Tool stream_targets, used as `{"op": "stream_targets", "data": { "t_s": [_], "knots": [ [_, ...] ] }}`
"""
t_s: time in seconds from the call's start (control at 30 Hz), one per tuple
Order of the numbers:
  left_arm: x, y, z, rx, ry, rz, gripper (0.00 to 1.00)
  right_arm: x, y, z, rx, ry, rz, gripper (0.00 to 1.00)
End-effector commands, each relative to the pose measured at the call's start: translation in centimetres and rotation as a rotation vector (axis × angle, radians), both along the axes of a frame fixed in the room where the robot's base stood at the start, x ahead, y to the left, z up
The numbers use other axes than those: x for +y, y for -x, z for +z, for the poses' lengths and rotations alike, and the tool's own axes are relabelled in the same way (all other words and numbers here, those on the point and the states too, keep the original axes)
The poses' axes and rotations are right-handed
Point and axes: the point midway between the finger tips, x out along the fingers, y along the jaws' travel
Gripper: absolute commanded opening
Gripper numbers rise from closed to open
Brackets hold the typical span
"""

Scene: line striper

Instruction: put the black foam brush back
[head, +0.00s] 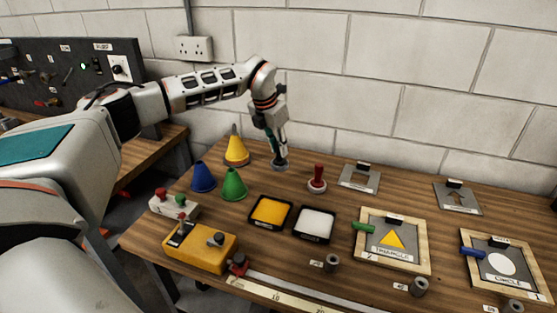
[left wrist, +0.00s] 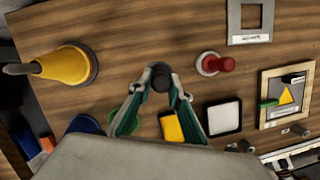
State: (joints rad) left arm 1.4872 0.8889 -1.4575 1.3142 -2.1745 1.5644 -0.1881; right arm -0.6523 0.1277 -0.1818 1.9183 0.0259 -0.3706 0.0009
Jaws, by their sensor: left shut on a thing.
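My left gripper (head: 279,158) points down at the back of the table, between the yellow cone and the red-handled stamp. Its fingers (left wrist: 160,84) are closed around a dark upright piece (left wrist: 160,76), seen end-on in the left wrist view; it looks like the black foam brush. In the head view, the fingers mostly hide it, and a dark round end (head: 281,166) shows below them at about table level. I cannot tell whether it touches the table. Several grey cylindrical holders (head: 332,263) with small labels stand along the front. My right gripper is out of view.
Blue (head: 203,177), green (head: 233,184) and yellow (head: 236,151) cones stand left. Yellow (head: 270,212) and white (head: 315,224) trays and a red stamp (head: 317,180) are central. Framed triangle (head: 393,240) and circle (head: 502,266) stencils lie right, a green and a blue piece on them.

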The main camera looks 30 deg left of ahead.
Motion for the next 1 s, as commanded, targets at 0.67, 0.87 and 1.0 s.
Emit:
{"op": "stream_targets", "data": {
  "t_s": [0.67, 0.87, 1.0],
  "knots": [
    [0.0, -0.1, -5.0, -0.002, 0.001, 0.001, 0.02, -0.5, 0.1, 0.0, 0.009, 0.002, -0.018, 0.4],
    [0.0, 0.0, -5.4, -0.001, 0.0, 0.001, 0.02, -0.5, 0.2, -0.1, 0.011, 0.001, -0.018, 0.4],
    [0.0, 0.0, -5.4, -0.001, 0.0, 0.001, 0.36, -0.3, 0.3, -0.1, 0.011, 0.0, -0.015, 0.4]
  ]
}}
